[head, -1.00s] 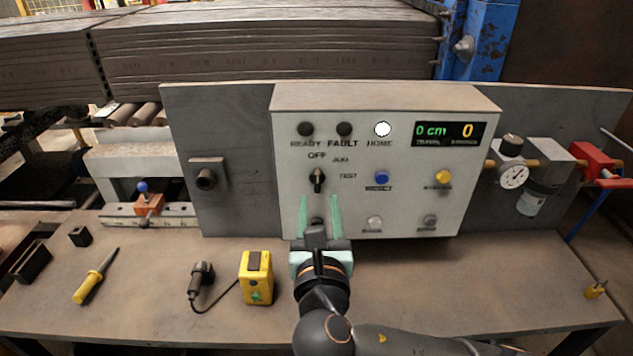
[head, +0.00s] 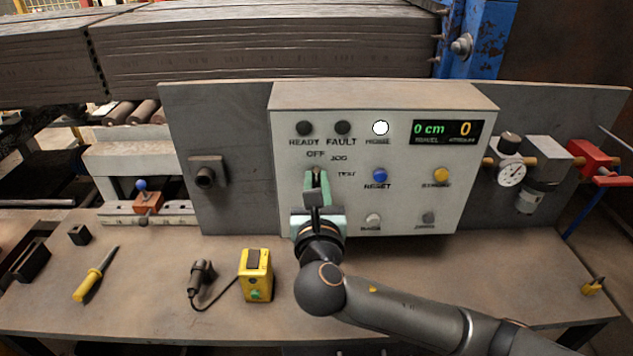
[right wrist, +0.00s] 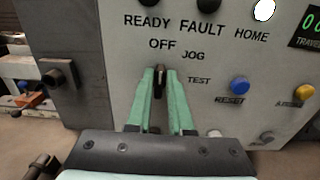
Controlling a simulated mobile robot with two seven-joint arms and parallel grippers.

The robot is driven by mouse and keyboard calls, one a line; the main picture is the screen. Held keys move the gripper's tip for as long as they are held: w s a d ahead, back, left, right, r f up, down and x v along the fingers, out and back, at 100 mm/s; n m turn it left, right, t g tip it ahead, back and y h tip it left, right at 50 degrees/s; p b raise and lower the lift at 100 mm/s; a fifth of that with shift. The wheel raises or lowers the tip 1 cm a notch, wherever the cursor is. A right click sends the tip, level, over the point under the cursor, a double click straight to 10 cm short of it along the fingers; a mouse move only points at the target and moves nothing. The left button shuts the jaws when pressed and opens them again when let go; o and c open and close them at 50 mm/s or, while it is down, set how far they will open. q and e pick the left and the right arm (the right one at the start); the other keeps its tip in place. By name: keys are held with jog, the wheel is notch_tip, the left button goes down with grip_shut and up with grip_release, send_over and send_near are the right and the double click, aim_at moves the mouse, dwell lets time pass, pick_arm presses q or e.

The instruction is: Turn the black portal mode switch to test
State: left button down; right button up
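My right gripper (head: 317,175) reaches up to the panel from below. Its fingers are drawn close together, one on each side of the knob, and look shut on it in the right wrist view (right wrist: 159,74). My left gripper is not in view.
A blue RESET button (head: 379,176) and a yellow button (head: 441,175) sit right of the switch. The HOME lamp (head: 380,128) is lit white. A yellow box (head: 256,274), a corded black tool (head: 202,273) and a yellow-handled tool (head: 92,279) lie on the bench.

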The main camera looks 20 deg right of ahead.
grip_shut()
jog(key=shift+m, duration=0.3)
jog(key=m+p, duration=0.1)
jog(key=m, duration=0.1)
jog(key=shift+s+d+m, duration=0.1)
jog(key=shift+d+m, duration=0.05)
jog(key=shift+m, duration=0.15)
jog(key=m, duration=0.9)
jog(key=f+m+b, duration=0.1)
jog(key=m, duration=0.4)
jog(key=shift+s+d+f+m, duration=0.1)
jog(key=shift+d+m, duration=0.2)
jog(key=shift+d, duration=0.1)
dwell(0.3)
